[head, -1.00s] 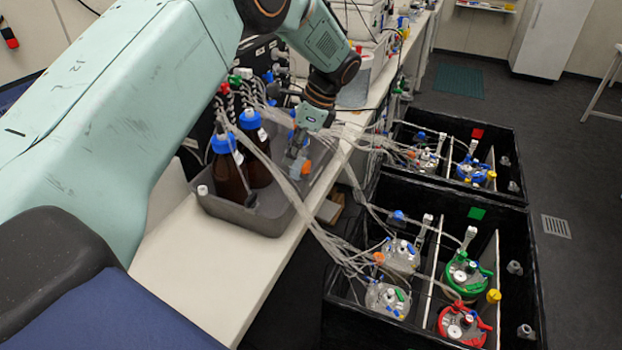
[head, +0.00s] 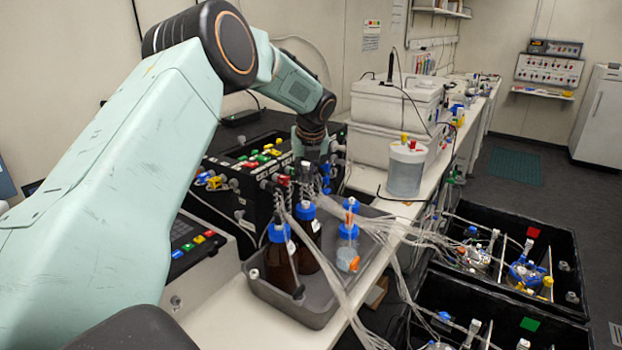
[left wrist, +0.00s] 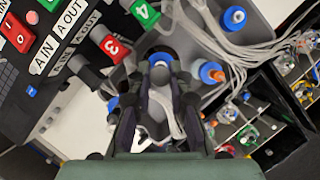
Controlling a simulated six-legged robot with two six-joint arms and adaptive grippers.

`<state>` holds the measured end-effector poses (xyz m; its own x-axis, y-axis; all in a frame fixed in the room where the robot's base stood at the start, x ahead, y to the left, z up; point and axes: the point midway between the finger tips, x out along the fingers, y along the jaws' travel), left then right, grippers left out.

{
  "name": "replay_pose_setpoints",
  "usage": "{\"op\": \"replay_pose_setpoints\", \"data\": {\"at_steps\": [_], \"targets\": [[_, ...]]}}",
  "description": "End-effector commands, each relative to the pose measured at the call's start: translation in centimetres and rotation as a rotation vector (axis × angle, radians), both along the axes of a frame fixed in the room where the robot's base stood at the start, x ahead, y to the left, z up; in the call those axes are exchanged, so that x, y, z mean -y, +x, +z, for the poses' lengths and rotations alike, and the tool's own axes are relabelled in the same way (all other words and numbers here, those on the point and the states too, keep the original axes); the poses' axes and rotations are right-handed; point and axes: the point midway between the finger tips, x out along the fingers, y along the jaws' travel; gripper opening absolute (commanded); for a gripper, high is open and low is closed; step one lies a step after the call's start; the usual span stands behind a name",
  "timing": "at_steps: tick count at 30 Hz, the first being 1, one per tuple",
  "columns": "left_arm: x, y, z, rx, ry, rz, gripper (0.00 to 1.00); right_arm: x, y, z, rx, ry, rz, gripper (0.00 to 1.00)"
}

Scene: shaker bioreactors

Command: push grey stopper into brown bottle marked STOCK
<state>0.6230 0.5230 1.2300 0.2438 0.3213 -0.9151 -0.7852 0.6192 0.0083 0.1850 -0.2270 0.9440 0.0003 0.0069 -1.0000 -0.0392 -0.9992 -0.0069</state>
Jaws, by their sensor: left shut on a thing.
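Two brown bottles with blue caps, a nearer one (head: 280,262) and a farther one (head: 307,240), stand upright in a grey tray (head: 315,320). Both carry small white labels too small to read, so I cannot tell which is STOCK. My left gripper (head: 314,172) points down just above and behind the farther bottle's cap. In the left wrist view, the gripper (left wrist: 160,82) is shut on a small light-grey piece, apparently the stopper (left wrist: 160,62). A blue cap (left wrist: 157,52) lies beyond it, partly covered; contact between them cannot be told. My right gripper is out of view.
Thin tubes (head: 345,300) drape over the tray. A black control unit (head: 255,165) stands behind. Black bins (head: 510,255) with vessels are at right. A clear container (head: 405,172) sits on the bench.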

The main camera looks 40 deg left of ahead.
Motion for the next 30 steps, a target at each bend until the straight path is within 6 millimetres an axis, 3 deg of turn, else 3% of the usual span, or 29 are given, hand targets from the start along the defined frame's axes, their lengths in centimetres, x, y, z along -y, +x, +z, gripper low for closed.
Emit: {"op": "replay_pose_setpoints", "data": {"at_steps": [21, 30], "targets": [[0.0, 0.0, -4.2, -0.002, 0.0, -0.007, 0.04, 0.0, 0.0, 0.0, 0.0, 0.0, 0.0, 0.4], [0.0, 0.0, -4.2, 0.0, 0.0, -0.006, 0.04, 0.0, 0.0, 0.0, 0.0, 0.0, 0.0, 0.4]]}}
